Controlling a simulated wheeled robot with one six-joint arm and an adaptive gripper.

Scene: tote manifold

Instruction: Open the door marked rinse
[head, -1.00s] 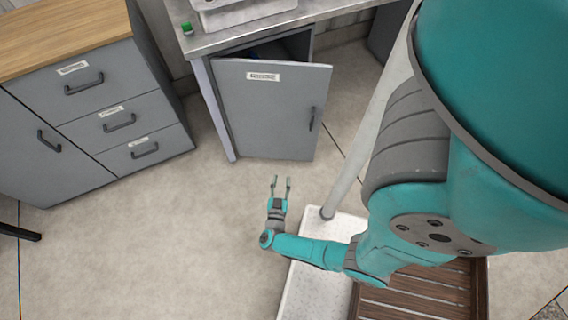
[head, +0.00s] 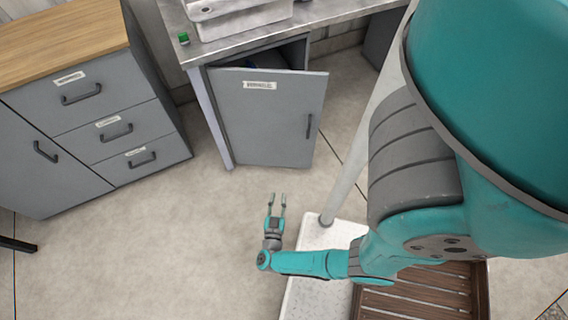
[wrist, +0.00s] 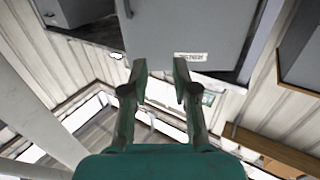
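A grey cabinet door (head: 265,115) with a small white label and a dark vertical handle (head: 309,126) stands partly open under a metal-topped bench; the label's text is too small to read for sure. A dark gap shows above the door's top edge. My gripper (head: 277,200) is open and empty, in front of the door and below it in the head view, apart from door and handle. In the wrist view, the spread fingers of my gripper (wrist: 160,75) have nothing between them, and the door (wrist: 190,30) with its label shows beyond them.
A wood-topped grey cabinet (head: 75,100) with several handles stands at the left. A white tray or platform (head: 305,290) and a brown slatted crate (head: 415,300) lie at the lower right. A pale pole (head: 365,140) rises beside my arm. The floor before the door is clear.

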